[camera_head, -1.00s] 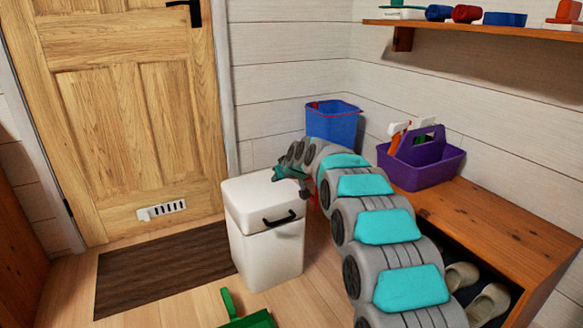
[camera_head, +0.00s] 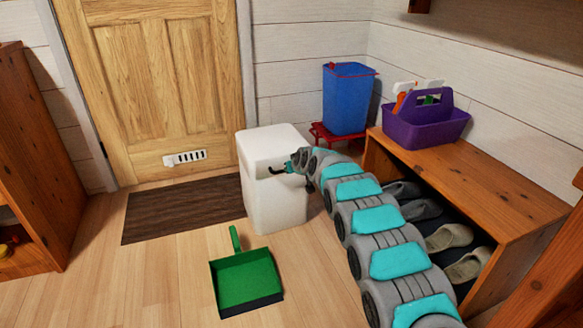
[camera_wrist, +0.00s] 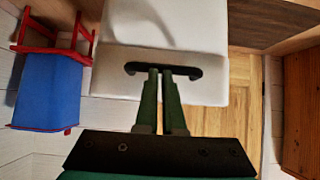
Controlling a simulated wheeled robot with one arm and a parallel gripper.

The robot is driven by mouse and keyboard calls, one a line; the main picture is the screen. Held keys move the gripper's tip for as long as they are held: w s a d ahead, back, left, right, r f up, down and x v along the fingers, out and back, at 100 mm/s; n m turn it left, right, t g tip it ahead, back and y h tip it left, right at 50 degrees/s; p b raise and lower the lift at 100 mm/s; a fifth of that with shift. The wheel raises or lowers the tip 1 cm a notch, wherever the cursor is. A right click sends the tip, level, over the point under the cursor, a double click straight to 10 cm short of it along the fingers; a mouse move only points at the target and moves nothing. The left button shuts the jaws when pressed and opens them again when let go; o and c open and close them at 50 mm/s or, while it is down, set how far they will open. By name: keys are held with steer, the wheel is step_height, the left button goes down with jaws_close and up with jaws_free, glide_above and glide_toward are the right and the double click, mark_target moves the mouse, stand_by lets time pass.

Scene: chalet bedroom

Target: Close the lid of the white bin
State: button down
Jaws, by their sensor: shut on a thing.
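The white bin (camera_head: 278,205) stands upright on the floor in front of the door. Its lid (camera_head: 270,145) looks down on the bin's top in the head view. The black handle (camera_head: 277,171) is on the lid's front; it also shows in the wrist view (camera_wrist: 136,68). My gripper (camera_head: 290,168) comes from the right and is at the handle. In the wrist view my gripper's two green fingers (camera_wrist: 163,74) are close together on the middle of the black handle. The fingertips partly hide the handle.
A green dustpan (camera_head: 246,280) lies on the floor in front of the bin. A blue bucket (camera_head: 347,100) on a red stand is behind it. A wooden shoe bench (camera_head: 490,185) with a purple caddy (camera_head: 425,130) is right. A dark mat (camera_head: 180,208) lies left.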

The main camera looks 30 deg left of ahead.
steer(key=shift+g, duration=0.3)
steer(key=f, duration=0.3)
steer(key=s+f, duration=0.1)
steer(key=shift+d+f, duration=0.3)
steer(key=shift+d, duration=0.1)
steer(key=shift+r, duration=0.1)
step_height(320, 180, up, 7)
steer(key=p, duration=0.1)
steer(key=s+d+f+b, duration=0.2)
steer(key=s+d+f, duration=0.2)
steer(key=s+d, duration=0.1)
steer(key=shift+d+b, duration=0.4)
steer(key=shift+d, duration=0.5)
